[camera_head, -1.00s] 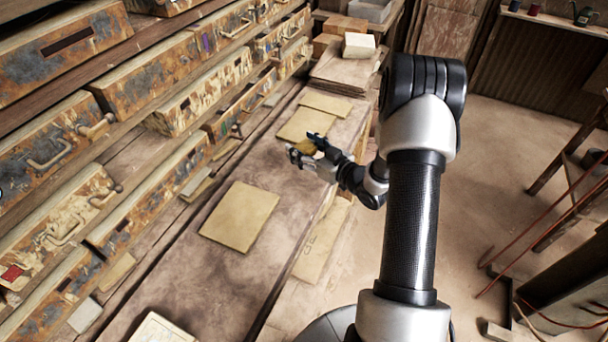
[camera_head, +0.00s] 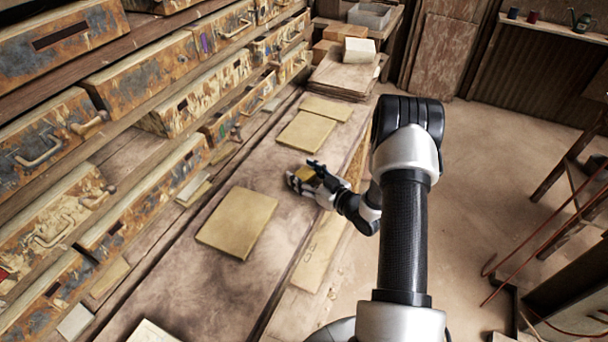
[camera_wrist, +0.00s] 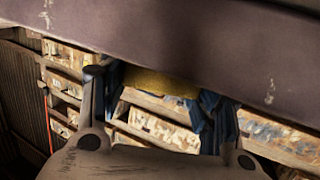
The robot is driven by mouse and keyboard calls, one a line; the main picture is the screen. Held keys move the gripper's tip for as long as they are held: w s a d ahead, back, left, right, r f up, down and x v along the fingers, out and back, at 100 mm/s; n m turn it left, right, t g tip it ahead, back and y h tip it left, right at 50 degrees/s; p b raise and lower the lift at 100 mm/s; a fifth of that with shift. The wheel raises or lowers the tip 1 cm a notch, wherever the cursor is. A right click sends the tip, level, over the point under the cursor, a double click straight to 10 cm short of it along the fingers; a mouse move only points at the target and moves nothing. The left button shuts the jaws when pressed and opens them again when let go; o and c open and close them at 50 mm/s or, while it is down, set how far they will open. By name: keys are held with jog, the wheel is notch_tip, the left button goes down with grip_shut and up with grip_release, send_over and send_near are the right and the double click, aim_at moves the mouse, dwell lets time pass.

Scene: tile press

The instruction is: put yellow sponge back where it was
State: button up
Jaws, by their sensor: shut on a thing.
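The yellow sponge (camera_head: 306,173) is held between the fingers of my gripper (camera_head: 307,174), over the long bench (camera_head: 195,290) on its right-hand side. My gripper is shut on the sponge, just past the nearer tan tile. In the wrist view the sponge (camera_wrist: 160,83) shows between the two blue fingertips of my gripper (camera_wrist: 165,100), and its upper part meets a broad dark surface. I cannot tell whether the sponge touches the bench.
A flat tan tile (camera_head: 237,222) lies on the bench nearer me; another tile (camera_head: 306,132) lies farther along. Stacked boards with a pale block (camera_head: 359,51) stand at the far end. Worn drawers (camera_head: 60,130) line the left side. Open floor (camera_head: 480,160) lies to the right.

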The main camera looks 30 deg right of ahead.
jog(key=shift+f, duration=0.25)
jog(key=o, duration=0.9)
jog(key=shift+r, duration=0.1)
jog(key=shift+c, duration=0.2)
jog(key=shift+r, duration=0.1)
